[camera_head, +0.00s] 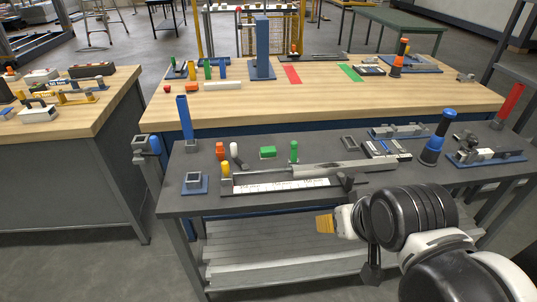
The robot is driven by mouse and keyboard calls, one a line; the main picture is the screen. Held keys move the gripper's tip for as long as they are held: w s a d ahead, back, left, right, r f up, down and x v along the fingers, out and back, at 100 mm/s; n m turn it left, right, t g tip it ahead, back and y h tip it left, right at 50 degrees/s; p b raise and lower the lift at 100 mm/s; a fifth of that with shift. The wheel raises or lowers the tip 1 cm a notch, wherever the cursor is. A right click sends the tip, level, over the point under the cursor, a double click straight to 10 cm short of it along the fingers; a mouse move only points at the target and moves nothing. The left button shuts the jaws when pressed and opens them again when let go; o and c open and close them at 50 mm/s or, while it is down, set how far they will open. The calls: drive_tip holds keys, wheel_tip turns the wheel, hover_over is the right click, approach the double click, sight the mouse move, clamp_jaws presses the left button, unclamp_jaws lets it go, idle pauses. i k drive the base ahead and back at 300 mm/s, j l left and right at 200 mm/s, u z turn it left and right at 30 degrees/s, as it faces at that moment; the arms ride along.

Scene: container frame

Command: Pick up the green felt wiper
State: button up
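A small green block (267,152), which looks like the felt wiper, lies on the dark grey table (300,200) near its middle. It is too small for me to make out felt. A green upright cylinder (294,151) stands just to its right. My gripper (325,223) shows at the end of my arm in the lower middle, with a yellow-orange tip pointing left. It is in front of the table's near edge, apart from the green block. Nothing shows held in it, and its finger opening cannot be made out.
A long grey bar-like tool (330,170) lies in front of the green block. A blue post (185,118) stands farther left, and a blue-black cylinder (437,140) to the right. A wooden workbench (330,98) is behind.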

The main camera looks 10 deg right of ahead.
sight(266, 153)
drive_tip(key=i+l+u, duration=0.1)
drive_tip(key=i+u, duration=0.3)
drive_tip(key=i+l+u, duration=0.35)
drive_tip(key=i, duration=0.25)
drive_tip(key=i+j, duration=0.05)
drive_tip(key=j, duration=0.05)
